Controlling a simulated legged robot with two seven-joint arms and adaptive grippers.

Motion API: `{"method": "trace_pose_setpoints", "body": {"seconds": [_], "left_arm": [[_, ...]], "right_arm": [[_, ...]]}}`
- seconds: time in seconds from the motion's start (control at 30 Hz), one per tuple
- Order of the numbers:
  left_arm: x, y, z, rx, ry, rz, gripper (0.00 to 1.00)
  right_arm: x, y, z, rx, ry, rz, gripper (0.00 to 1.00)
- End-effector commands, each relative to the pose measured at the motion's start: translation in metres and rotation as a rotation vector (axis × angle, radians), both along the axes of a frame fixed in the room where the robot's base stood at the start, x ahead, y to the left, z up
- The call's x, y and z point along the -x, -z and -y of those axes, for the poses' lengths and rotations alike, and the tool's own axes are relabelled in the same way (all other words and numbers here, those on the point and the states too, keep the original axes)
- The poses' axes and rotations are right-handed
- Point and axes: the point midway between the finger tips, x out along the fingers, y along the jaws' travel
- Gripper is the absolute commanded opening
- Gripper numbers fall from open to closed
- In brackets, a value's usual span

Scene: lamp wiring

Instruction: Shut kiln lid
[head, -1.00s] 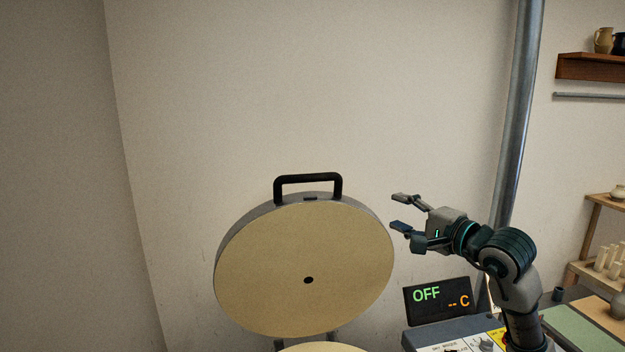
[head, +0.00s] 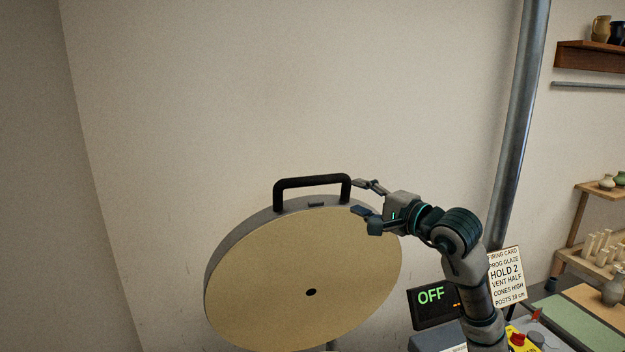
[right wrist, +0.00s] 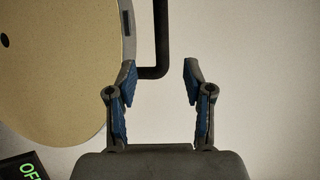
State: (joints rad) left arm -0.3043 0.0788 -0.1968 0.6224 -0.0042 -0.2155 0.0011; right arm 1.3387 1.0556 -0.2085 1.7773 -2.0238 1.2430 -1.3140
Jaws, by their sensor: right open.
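The kiln lid (head: 300,270) stands raised, its round cream underside facing me, with a small dark hole near its middle. A black handle (head: 312,182) sticks up from its top rim. My right gripper (head: 364,197) is open at the handle's right end, by the lid's upper right rim. In the right wrist view the handle (right wrist: 160,45) reaches down between the spread fingertips (right wrist: 160,78) of the gripper, and the lid (right wrist: 60,70) is on the left. I cannot tell whether a finger touches the lid rim. The left gripper is not in view.
Shelves with pottery (head: 596,195) are at the right. The wall left of the lid is clear.

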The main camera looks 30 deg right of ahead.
Motion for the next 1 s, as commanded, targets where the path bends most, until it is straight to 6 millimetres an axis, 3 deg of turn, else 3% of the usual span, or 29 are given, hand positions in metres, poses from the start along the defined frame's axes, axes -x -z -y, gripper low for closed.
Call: {"method": "trace_pose_setpoints", "body": {"seconds": [0.3, 0.5, 0.73, 1.0], "left_arm": [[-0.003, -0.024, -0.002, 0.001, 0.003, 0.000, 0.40], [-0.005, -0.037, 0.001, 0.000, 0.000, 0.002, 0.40], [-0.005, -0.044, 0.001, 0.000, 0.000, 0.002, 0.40], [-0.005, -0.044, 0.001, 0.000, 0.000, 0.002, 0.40]], "right_arm": [[-0.080, -0.001, -0.020, 0.001, -0.005, -0.007, 0.52], [-0.120, 0.000, -0.023, 0.000, -0.004, -0.004, 0.52], [-0.146, 0.003, -0.024, -0.001, -0.002, -0.003, 0.52], [-0.152, 0.005, -0.024, 0.001, 0.000, -0.003, 0.52]]}}
